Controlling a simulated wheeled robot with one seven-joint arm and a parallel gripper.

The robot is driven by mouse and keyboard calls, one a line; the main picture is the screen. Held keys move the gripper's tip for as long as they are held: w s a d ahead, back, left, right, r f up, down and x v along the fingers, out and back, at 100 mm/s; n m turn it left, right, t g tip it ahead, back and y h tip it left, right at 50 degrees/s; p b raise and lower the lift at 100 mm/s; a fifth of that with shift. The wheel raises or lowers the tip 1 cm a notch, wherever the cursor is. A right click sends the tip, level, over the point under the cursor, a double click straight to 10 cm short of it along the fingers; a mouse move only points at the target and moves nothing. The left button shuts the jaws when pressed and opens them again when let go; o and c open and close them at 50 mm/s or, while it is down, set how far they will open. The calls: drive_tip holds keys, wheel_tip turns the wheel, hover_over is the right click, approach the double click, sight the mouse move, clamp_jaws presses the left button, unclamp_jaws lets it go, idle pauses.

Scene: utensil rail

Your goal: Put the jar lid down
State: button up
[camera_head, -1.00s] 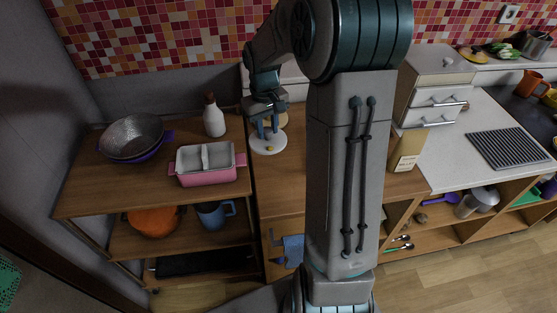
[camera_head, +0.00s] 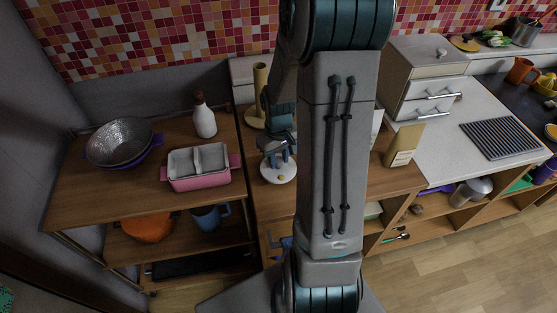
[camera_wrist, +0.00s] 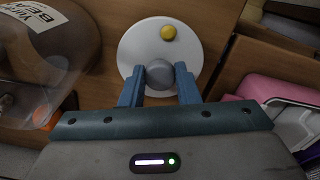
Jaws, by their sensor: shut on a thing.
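The jar lid (camera_head: 267,174) is a round white disc with a grey knob and a small yellow ball-like spot near its rim. In the wrist view the lid (camera_wrist: 140,42) is seen from above. My gripper (camera_wrist: 160,75) has its two blue fingers shut on the grey knob at the near side of the disc. In the head view my gripper (camera_head: 277,157) is over the lid, above the wooden counter (camera_head: 268,203). I cannot tell whether the lid touches the counter. My arm hides part of the counter to the right.
In the wrist view a clear labelled container (camera_wrist: 75,50) stands close on the left. A pink dish (camera_head: 200,182) and a white bottle (camera_head: 204,120) are on the shelf unit to the left. A yellowish upright holder (camera_head: 260,88) stands behind my gripper. A tan box (camera_head: 404,146) is at right.

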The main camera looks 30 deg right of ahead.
drive_tip(key=shift+f, duration=0.85)
drive_tip(key=shift+f, duration=0.15)
drive_tip(key=o, duration=1)
drive_tip(key=shift+c, duration=0.2)
